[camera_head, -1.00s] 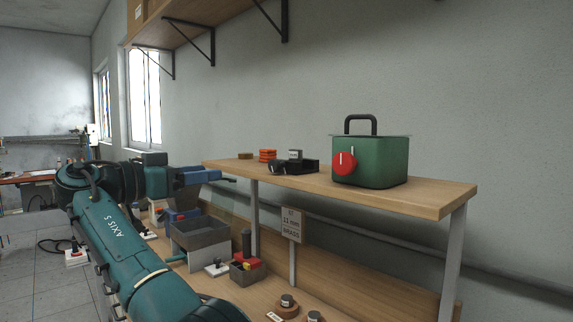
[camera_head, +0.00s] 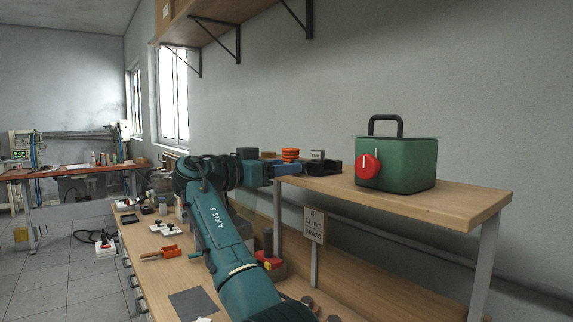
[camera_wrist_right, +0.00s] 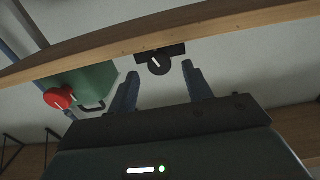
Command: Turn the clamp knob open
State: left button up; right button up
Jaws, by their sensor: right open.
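A black knob with a white line (camera_wrist_right: 159,63) sits on a small black block (camera_wrist_right: 174,49) in the right wrist view. The block (camera_head: 327,168) shows on the wooden shelf in the head view, where my gripper's end hides its left part. My right gripper (camera_head: 294,168) is at the shelf's left end, close to that block. In the right wrist view its two blue fingers (camera_wrist_right: 161,72) are open, with the knob lined up between the tips; contact is not visible. A green box (camera_head: 400,167) with a red knob (camera_head: 368,167) stands farther right. My left gripper is not in view.
The raised shelf (camera_head: 440,195) has its front edge beside my gripper. Orange discs (camera_head: 291,155) and a grey-topped piece (camera_head: 318,156) stand behind the block. The lower bench holds small parts.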

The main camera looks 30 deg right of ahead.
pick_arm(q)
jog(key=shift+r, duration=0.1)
pick_arm(e)
jog(key=shift+w+d, duration=0.15)
jog(key=shift+d, duration=0.75)
jog(key=shift+c, duration=0.2)
